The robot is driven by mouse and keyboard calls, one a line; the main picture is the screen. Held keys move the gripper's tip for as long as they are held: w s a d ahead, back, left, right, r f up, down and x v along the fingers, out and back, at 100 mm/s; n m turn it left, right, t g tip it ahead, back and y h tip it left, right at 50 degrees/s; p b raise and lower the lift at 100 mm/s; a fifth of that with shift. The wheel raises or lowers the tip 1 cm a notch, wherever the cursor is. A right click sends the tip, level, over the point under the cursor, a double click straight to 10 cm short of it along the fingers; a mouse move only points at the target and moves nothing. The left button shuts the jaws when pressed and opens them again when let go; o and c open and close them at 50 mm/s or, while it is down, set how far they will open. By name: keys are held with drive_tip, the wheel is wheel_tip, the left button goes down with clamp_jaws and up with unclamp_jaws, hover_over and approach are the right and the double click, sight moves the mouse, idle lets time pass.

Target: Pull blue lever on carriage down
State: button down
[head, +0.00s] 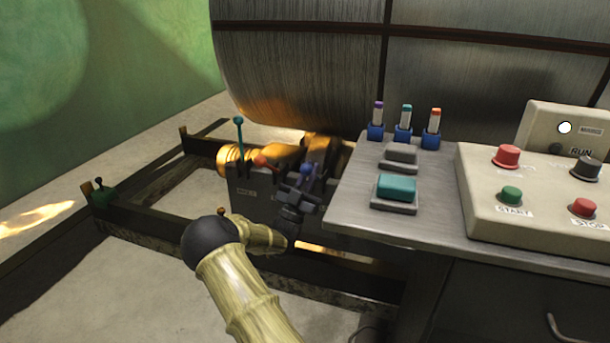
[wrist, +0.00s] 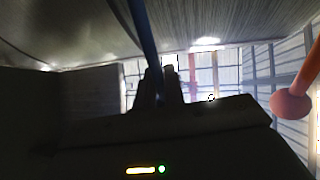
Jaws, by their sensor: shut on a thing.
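The blue lever (head: 306,170) is on the dark carriage (head: 243,192), left of the grey bench; in the head view only its blue knob shows clearly. In the wrist view the blue lever (wrist: 147,45) is a rod that comes down from the top edge and passes between my fingers. My gripper (head: 304,186) is at the lever, shut on it; the dark fingers also show in the wrist view (wrist: 163,85). The lever's lower end is hidden by my gripper. A teal lever (head: 239,135) and an orange-red lever (head: 263,161) stand to the left on the carriage.
The orange lever (wrist: 291,103) is close to the right in the wrist view. The grey bench (head: 350,205) with buttons and colored markers stands right of my gripper. A big metal drum (head: 300,80) is behind. Dark floor rails (head: 150,257) run below.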

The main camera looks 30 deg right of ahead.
drive_tip(key=c, duration=1.6)
unclamp_jaws()
drive_tip(key=shift+f, duration=0.1)
drive_tip(key=p+v, duration=0.3)
drive_tip(key=v, duration=1.4)
drive_tip(key=shift+a+f, duration=0.1)
drive_tip(key=shift+a, duration=0.15)
drive_tip(key=shift+d, duration=0.1)
